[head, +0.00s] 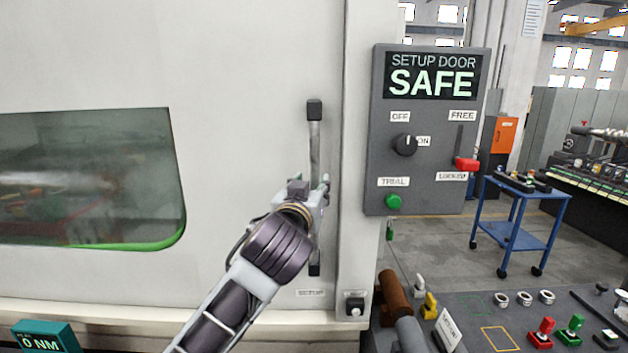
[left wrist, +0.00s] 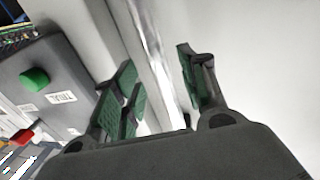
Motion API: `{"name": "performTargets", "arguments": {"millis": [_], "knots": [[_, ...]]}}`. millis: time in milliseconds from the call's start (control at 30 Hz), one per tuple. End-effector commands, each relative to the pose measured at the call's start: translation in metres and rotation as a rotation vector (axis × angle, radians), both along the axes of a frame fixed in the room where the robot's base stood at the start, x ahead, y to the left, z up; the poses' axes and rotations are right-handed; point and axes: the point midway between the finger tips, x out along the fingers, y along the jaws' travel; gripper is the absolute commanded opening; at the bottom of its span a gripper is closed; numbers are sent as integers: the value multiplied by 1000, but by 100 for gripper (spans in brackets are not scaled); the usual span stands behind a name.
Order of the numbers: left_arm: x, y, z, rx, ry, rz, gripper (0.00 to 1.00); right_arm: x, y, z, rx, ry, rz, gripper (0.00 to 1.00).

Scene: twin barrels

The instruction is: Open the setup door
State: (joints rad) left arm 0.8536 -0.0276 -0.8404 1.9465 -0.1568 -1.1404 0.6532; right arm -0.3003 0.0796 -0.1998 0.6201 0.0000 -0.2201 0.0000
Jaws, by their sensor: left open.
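The setup door (head: 255,60) is a large pale panel with a dark window, and it looks shut. Its vertical metal bar handle (head: 315,140) has black end mounts. My left gripper (head: 322,190) is at the handle's middle. In the left wrist view its open, green-padded fingers (left wrist: 158,75) stand on either side of the shiny handle bar (left wrist: 155,50); contact is not clear. The grey control panel (head: 425,180) reads SETUP DOOR SAFE. Its black knob (head: 405,145) is beside ON, and its red lever (head: 467,163) is down near LOCKED. My right gripper is out of view.
A door-frame post (head: 362,120) stands just right of the handle. A bench (head: 480,325) with several coloured fixtures is at the lower right, and a blue cart (head: 515,235) stands behind. A teal box (head: 44,336) reading 0 NM shows at lower left.

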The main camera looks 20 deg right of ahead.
Motion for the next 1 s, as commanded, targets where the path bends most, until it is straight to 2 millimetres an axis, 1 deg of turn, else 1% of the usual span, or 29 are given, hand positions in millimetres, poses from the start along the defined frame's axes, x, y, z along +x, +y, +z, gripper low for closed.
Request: {"name": "performTargets", "arguments": {"millis": [200, 400, 600, 867, 900, 1000], "knots": [[19, -9, 1, 0, 1, 1, 42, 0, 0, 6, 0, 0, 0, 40], [31, -16, 1, 0, 1, 0, 42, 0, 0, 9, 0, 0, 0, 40], [35, -19, 0, -1, 0, -1, 42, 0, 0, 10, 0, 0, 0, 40], [36, -19, 0, -1, 0, -1, 42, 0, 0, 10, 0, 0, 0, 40], [36, -19, 0, -1, 0, -1, 41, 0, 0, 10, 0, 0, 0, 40], [36, -19, 0, -1, 0, 0, 28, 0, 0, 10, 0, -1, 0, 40]]}}
